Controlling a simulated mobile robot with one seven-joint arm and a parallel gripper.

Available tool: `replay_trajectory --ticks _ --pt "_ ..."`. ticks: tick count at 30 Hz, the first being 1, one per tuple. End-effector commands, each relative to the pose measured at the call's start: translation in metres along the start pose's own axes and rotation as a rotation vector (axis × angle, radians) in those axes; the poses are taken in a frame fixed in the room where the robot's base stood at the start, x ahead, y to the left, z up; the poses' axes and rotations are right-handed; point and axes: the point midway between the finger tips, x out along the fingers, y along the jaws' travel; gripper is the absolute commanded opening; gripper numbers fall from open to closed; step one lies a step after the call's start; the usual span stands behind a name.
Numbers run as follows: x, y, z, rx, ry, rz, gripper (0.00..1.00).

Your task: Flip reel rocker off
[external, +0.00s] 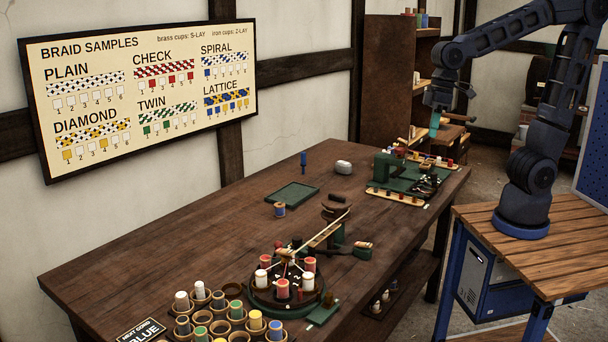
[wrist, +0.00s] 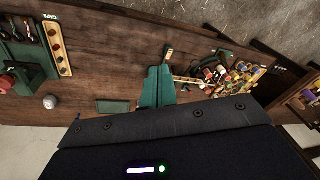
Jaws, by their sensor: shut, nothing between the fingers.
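I cannot make out a reel rocker for certain in either view. A green machine (external: 388,165) stands on a green base at the far right end of the table, and part of it shows at the left edge of the wrist view (wrist: 10,84). Another machine, a round braider (external: 285,295) with red and white bobbins, stands at the near end; a wooden arm rises behind it. My gripper (external: 435,124) has teal fingers and hangs in the air by the far right end of the table, apart from both machines. In the wrist view its fingers (wrist: 158,86) are together and empty.
A dark green tray (external: 293,193), a blue spool (external: 279,210) and a white rounded object (external: 343,167) lie mid-table. Round cups with spools (external: 215,315) fill the near end. A CAPS strip (wrist: 57,46) lies beside the green machine. The left part of the table (external: 150,248) is bare.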

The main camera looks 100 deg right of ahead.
Motion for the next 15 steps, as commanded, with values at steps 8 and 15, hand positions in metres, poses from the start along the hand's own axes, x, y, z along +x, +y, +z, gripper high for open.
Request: replay_trajectory --ticks 8,15 --pt "0.03 -0.008 -0.043 0.098 -0.072 0.005 0.0" --pt "0.062 -0.013 -0.077 0.183 -0.131 0.016 0.0"
